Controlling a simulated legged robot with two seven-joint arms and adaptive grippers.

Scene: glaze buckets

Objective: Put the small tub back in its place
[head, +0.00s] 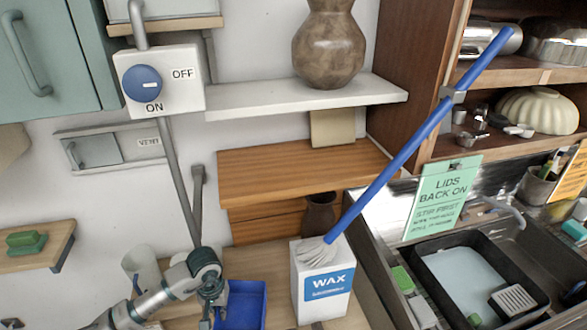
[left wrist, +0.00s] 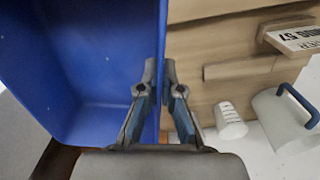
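A small blue open tub (head: 246,306) shows at the lower middle of the head view, its bottom cut off by the frame edge. It fills the left of the left wrist view (left wrist: 75,75), and its inside looks empty. My left gripper (head: 212,312) is at the tub's left side in the head view. In the left wrist view the two fingers (left wrist: 160,75) stand on either side of the tub's wall and look closed on it. The fingertips are hard to make out in the head view. My right gripper is in neither view.
A white WAX box (head: 322,284) with a brush head and long blue handle (head: 420,135) stands right of the tub. A sink basin (head: 480,275) is further right. A white cup (left wrist: 231,121) and a blue-handled pale container (left wrist: 283,120) show in the wrist view.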

